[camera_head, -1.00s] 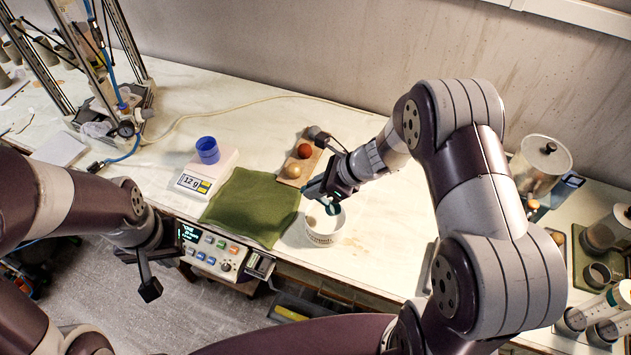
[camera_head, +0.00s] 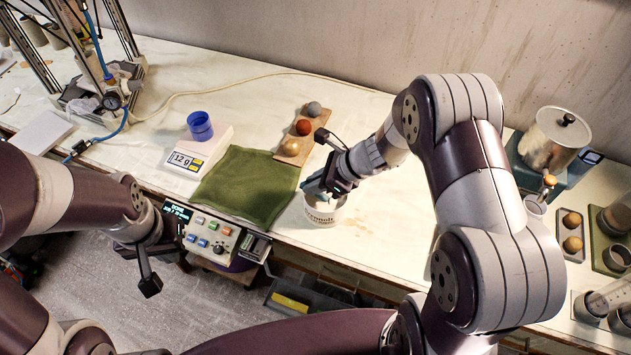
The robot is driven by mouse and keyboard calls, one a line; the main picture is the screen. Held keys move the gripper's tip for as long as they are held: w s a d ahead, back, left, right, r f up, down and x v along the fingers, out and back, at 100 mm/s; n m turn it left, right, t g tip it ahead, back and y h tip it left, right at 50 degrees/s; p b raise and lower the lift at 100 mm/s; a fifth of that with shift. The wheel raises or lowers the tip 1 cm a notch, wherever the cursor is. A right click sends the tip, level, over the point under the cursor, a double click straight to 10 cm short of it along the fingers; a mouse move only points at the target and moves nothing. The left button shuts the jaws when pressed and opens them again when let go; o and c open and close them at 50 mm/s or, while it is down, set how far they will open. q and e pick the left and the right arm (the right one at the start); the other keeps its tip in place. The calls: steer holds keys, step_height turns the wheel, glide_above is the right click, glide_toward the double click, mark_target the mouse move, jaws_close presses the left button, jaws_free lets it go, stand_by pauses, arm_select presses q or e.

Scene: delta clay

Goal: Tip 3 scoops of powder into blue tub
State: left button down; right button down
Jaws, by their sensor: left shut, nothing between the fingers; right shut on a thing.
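The blue tub (camera_head: 200,127) stands upright on a white scale (camera_head: 187,163) whose display reads 12 g. A white tub with dark lettering (camera_head: 323,216) stands near the front edge of the bench, right of the green cloth. My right gripper (camera_head: 318,188) is directly over the white tub's mouth, pointing down into it. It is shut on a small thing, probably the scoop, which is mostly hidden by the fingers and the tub. The powder cannot be seen. My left gripper (camera_head: 149,280) is shut and empty, in front of the bench at the left.
A green cloth (camera_head: 247,186) lies between the scale and the white tub. A board with several balls (camera_head: 291,149) lies behind. A control box (camera_head: 212,238) is at the bench front. A lidded metal pot (camera_head: 554,139) stands at the right. A thin hose crosses the back.

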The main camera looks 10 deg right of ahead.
stand_by(0.5)
step_height(320, 180, up, 8)
steer(key=p, duration=0.6)
steer(key=shift+r, duration=0.25)
